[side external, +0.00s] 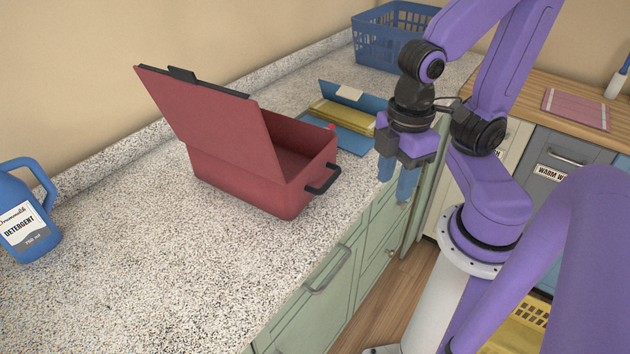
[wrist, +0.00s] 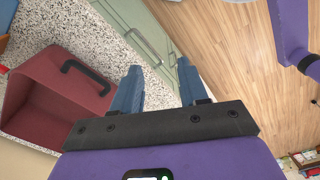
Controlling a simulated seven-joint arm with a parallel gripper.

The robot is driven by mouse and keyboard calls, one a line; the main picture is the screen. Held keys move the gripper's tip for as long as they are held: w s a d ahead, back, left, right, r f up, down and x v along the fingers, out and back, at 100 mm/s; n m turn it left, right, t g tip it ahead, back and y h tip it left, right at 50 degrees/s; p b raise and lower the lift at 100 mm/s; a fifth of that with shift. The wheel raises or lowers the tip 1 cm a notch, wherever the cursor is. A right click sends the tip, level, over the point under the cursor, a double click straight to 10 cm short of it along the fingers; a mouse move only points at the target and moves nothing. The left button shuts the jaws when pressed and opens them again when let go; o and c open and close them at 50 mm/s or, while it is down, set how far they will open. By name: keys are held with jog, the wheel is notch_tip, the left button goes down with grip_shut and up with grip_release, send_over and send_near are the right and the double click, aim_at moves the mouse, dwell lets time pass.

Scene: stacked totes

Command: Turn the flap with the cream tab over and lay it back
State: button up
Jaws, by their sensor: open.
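A cream tab (side external: 349,92) sits on a blue flap (side external: 330,91) that stands tilted up at the back of a low blue piece in the side view. A yellow folded thing (side external: 343,115) lies in front of this flap. Another blue panel (side external: 352,143) lies low in front of the yellow thing, with a small red spot near its left end. My gripper (side external: 397,182) points down, open and empty, to the right of these, beyond the counter's front edge. The wrist view shows its two blue fingers (wrist: 157,75) apart with nothing between them. The cream tab is not visible there.
A red tote (side external: 263,180) with its lid (side external: 205,110) standing open is left of my gripper; its black handle also shows in the wrist view (wrist: 86,76). A blue basket (side external: 388,40) stands behind. A detergent jug (side external: 28,215) is far left. The counter's front left is clear.

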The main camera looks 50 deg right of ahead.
jog(key=o, duration=0.9)
jog(key=shift+w+a+r, duration=0.15)
jog(key=shift+w+r, duration=0.05)
jog(key=shift+w, duration=0.4)
jog(key=shift+w+a+r, duration=0.1)
jog(key=shift+w+r, duration=0.1)
jog(key=shift+w, duration=0.4)
jog(key=w+d+r+n+t+h, duration=0.1)
jog(key=w+d+r+n, duration=0.15)
jog(key=w, duration=0.55)
jog(key=w+d+r+n+h, duration=0.1)
jog(key=w+d+r, duration=0.15)
jog(key=w, duration=0.65)
notch_tip(320, 180, up, 5)
jog(key=n+g+h, duration=0.1)
jog(key=n+h, duration=0.1)
jog(key=h, duration=0.1)
send_over(348, 94)
jog(key=a, duration=0.7)
jog(key=x, duration=1.7)
jog(key=shift+s+a+f, duration=0.1)
jog(key=shift+a+f, duration=0.15)
jog(key=shift+r, duration=0.1)
jog(key=c, duration=1.5)
